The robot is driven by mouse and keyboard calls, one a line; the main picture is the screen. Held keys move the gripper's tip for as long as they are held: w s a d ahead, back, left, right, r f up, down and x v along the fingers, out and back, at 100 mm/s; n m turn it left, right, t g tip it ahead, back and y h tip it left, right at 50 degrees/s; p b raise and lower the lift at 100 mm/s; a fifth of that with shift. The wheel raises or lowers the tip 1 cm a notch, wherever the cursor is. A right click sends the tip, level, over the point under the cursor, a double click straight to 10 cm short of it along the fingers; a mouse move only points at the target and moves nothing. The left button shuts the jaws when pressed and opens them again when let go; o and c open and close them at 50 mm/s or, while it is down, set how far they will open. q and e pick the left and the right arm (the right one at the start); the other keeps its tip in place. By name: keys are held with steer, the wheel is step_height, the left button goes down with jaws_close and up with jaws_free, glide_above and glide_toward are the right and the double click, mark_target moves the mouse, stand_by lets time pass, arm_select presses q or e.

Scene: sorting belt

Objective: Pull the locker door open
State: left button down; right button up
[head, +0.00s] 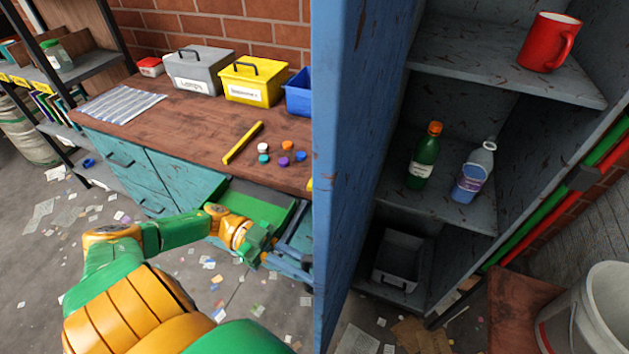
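The locker (590,90) stands at the right with its grey inside in view. Its blue door (362,140) stands swung open on the left of the opening, edge towards me; no handle shows on it. My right gripper is out of view.
A workbench (190,125) with grey, yellow and blue boxes stands behind my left arm. An open green-lined drawer (245,200) is beside the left gripper. A grey bin (398,262) sits low in the locker. A pale bucket (590,315) stands at lower right. Paper scraps litter the floor.

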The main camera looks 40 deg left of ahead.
arm_select(q)
steer(key=shift+s+a+f, duration=0.1)
steer(key=shift+a, duration=0.35)
steer(key=c, duration=0.8)
jaws_free()
steer(key=shift+c, duration=0.2)
steer(key=s+a+b, duration=0.1)
steer(key=a+b, duration=0.2)
steer(key=a, duration=0.4)
steer(key=shift+b, duration=0.4)
